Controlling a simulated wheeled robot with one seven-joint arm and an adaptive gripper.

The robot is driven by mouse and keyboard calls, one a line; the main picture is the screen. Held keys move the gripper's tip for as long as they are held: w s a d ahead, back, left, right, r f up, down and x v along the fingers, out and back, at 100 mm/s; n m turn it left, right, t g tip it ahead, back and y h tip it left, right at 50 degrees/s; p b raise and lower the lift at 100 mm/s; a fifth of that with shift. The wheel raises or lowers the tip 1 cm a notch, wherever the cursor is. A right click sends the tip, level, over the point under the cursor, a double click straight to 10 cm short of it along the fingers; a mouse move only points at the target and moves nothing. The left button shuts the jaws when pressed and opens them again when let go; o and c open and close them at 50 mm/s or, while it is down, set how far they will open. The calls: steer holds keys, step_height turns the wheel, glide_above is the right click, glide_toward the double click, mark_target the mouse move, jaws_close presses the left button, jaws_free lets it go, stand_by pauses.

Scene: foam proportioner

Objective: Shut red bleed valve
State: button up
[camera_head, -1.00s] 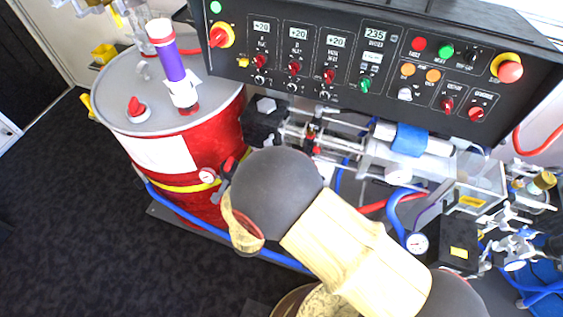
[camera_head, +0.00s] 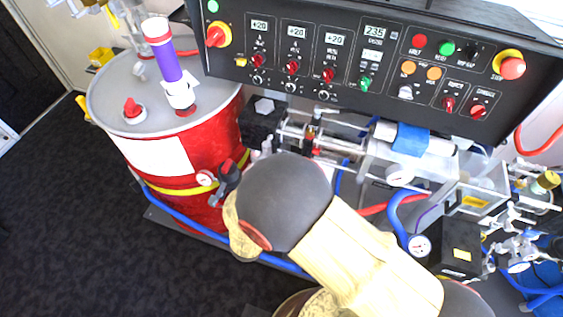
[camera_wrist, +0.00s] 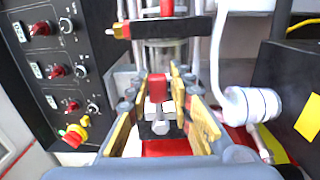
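A small red valve handle (camera_wrist: 157,86) stands on a silver fitting in the middle of the wrist view. I take it for the bleed valve. My gripper (camera_wrist: 158,104) is open, with one tan-padded finger on each side of the handle and fitting. Gaps show between the pads and the handle, so it looks untouched. In the camera_head view my own arm covers most of the gripper, and I cannot clearly make out this valve there.
The black control panel (camera_head: 455,78) overhangs the pipework. A red drum (camera_head: 215,118) stands at left. A clear cylinder and a dark bar (camera_wrist: 190,27) lie beyond the fingers. A white pipe fitting (camera_wrist: 250,104) is close on the right. Dark floor (camera_head: 70,220) is clear at left.

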steer(key=shift+o, duration=1.3)
steer(key=shift+r, duration=0.1)
steer(key=v, duration=1.2)
